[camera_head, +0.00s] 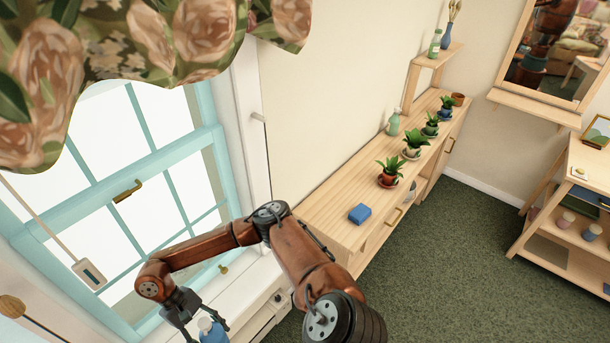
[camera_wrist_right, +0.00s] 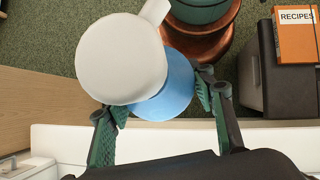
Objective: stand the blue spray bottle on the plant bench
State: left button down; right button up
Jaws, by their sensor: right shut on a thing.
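The blue spray bottle (camera_head: 211,332) is at the bottom edge of the head view, by the window and partly cut off. My right gripper (camera_head: 203,320) is shut on it there. In the right wrist view the bottle's white top (camera_wrist_right: 122,58) and blue body (camera_wrist_right: 170,88) show between the two fingers of my right gripper (camera_wrist_right: 160,115). The plant bench (camera_head: 335,222) is a long pale wooden unit along the wall, right of the gripper and apart from it. My left gripper is not in view.
On the bench are a blue sponge (camera_head: 360,214), several potted plants (camera_head: 390,173) and a pale green bottle (camera_head: 394,123). Bare wood shows around the sponge. The teal window (camera_head: 130,195) stands close left. A wooden shelf unit (camera_head: 560,210) is at right, with open carpet between.

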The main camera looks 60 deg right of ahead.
aim_at(348, 185)
jog(key=k, duration=0.45)
jog(key=u, duration=2.15)
jog(key=k, duration=1.95)
jog(key=z, duration=2.85)
jog(key=i, duration=0.55)
jog(key=u, duration=0.05)
